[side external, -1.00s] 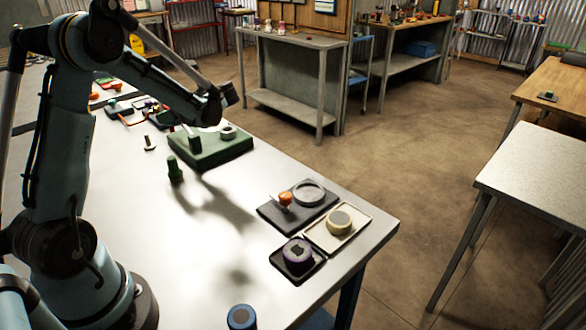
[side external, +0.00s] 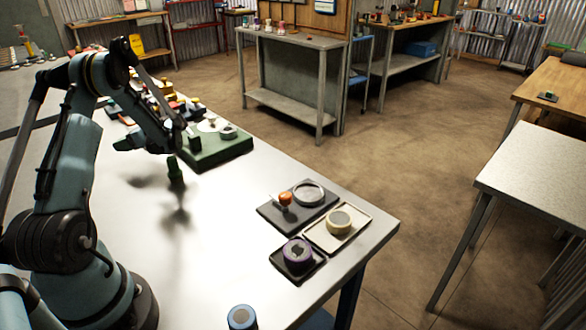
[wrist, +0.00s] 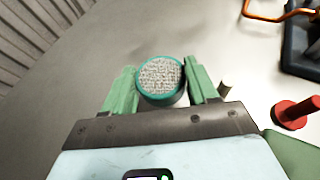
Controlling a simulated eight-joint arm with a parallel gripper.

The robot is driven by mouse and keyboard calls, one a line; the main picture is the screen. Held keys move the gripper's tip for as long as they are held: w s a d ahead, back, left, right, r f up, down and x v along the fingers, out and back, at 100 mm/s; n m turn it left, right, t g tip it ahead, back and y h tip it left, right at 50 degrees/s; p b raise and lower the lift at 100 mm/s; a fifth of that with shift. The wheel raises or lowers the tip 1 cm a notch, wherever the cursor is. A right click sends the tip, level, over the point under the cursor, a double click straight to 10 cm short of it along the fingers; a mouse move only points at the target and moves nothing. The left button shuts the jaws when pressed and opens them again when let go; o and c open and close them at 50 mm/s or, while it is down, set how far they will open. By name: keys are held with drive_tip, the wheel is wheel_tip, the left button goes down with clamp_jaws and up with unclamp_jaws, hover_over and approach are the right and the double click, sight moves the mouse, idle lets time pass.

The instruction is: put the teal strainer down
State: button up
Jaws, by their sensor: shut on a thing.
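In the wrist view the teal strainer (wrist: 160,82), a round teal rim around a grey mesh face, sits between the two green fingers of my gripper (wrist: 161,84). The gripper is shut on it, with bare grey table beyond.
A red knobbed piece (wrist: 296,112) and an orange-handled thing (wrist: 275,12) lie to the right in the wrist view. Trays (side external: 338,245) fill the near right corner; mid-table is clear.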

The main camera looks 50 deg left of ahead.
sight(135, 160)
drive_tip(key=shift+s+a+f, duration=0.1)
drive_tip(key=shift+a+f, duration=0.05)
drive_tip(key=shift+f, duration=1.95)
drive_tip(key=shift+f, duration=0.1)
drive_tip(key=o, duration=1.1)
